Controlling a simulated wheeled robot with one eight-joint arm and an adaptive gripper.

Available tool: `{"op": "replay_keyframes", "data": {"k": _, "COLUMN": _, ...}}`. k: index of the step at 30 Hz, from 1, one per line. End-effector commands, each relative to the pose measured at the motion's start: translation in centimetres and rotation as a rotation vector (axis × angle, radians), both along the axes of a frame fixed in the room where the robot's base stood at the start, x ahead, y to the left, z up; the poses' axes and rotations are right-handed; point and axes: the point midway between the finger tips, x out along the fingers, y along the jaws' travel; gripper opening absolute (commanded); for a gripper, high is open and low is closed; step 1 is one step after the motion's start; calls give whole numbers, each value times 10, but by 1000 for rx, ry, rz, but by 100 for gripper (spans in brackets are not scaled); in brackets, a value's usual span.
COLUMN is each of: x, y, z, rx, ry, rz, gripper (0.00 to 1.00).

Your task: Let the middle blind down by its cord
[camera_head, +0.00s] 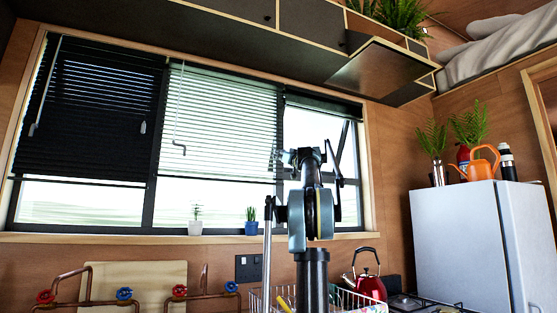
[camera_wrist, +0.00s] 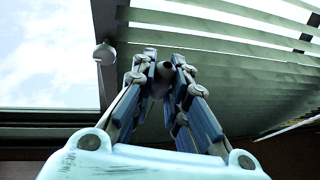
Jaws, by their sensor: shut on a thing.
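The middle blind (camera_head: 222,115) has light slats and hangs over the upper part of the middle window pane in the head view, its lower edge some way above the sill. Slats (camera_wrist: 215,40) fill the upper right of the wrist view. My gripper (camera_head: 279,157) is at the right edge of this blind, where its cord hangs. In the wrist view my gripper (camera_wrist: 163,70) has its fingertips brought together on the cord's end, which they mostly hide. The thin cord itself is hard to make out. A tilt wand (camera_head: 178,115) hangs at the blind's left.
The left blind (camera_head: 85,120) is dark and partly down; the right blind (camera_head: 325,104) is bunched at the top. Two small potted plants (camera_head: 195,227) (camera_head: 251,228) stand on the sill. A red kettle (camera_head: 368,277) and a dish rack (camera_head: 262,300) are below.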

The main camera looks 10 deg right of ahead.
Motion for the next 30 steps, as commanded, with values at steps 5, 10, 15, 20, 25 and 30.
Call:
{"op": "replay_keyframes", "data": {"k": 5, "x": 1, "y": -1, "z": 8, "rx": 0, "ry": 0, "rz": -1, "gripper": 0}}
{"op": "replay_keyframes", "data": {"k": 10, "x": 2, "y": -1, "z": 28, "rx": 1, "ry": 0, "rz": -2, "gripper": 0}}
{"op": "replay_keyframes", "data": {"k": 15, "x": 1, "y": -1, "z": 42, "rx": 1, "ry": 0, "rz": -2, "gripper": 0}}
{"op": "replay_keyframes", "data": {"k": 20, "x": 0, "y": -1, "z": 46, "rx": 1, "ry": 0, "rz": -2, "gripper": 0}}
{"op": "replay_keyframes", "data": {"k": 25, "x": 0, "y": -1, "z": 46, "rx": 1, "ry": 0, "rz": -2, "gripper": 0}}
{"op": "replay_keyframes", "data": {"k": 30, "x": 0, "y": -1, "z": 46, "rx": 1, "ry": 0, "rz": -2, "gripper": 34}}
